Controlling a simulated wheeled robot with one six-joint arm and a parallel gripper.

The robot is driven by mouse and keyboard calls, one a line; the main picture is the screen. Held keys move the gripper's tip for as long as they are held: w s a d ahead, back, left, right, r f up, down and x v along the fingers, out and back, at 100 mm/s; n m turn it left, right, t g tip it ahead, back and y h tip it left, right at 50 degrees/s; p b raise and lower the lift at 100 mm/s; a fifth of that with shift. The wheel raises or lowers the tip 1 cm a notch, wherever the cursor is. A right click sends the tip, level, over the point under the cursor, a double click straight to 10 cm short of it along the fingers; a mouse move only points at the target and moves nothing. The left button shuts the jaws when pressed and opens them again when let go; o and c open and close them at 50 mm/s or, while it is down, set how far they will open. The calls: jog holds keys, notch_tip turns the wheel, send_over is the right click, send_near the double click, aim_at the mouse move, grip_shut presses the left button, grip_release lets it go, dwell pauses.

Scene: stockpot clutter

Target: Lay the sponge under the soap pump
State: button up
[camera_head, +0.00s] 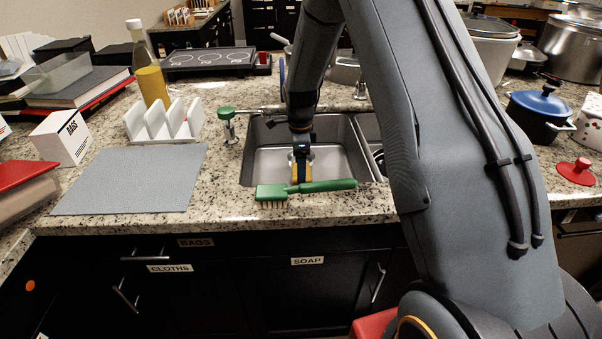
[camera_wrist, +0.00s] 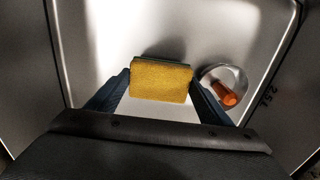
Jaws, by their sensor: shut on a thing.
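The sponge (camera_wrist: 161,79) is yellow with a dark green layer along its far edge. My gripper (camera_wrist: 160,88) is shut on it, one blue finger at each side, inside the sink basin. The soap pump (camera_head: 227,122), with a green head and a metal stem, stands on the counter just left of the sink. My gripper is to its right and nearer the front. The counter directly below the pump head looks clear.
A green brush (camera_head: 305,188) lies across the sink's front edge. A grey mat (camera_head: 130,180) and a white rack (camera_head: 165,124) are at left. An orange object (camera_wrist: 224,94) lies at the drain. A blue-lidded pot (camera_head: 541,112) stands at right.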

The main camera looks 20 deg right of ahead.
jog(key=shift+f, duration=1.1)
jog(key=shift+f, duration=0.15)
jog(key=o, duration=0.7)
jog(key=shift+o, duration=0.2)
notch_tip(320, 180, up, 12)
jog(key=b, duration=0.2)
jog(key=shift+r+b, duration=0.2)
jog(key=shift+b, duration=0.1)
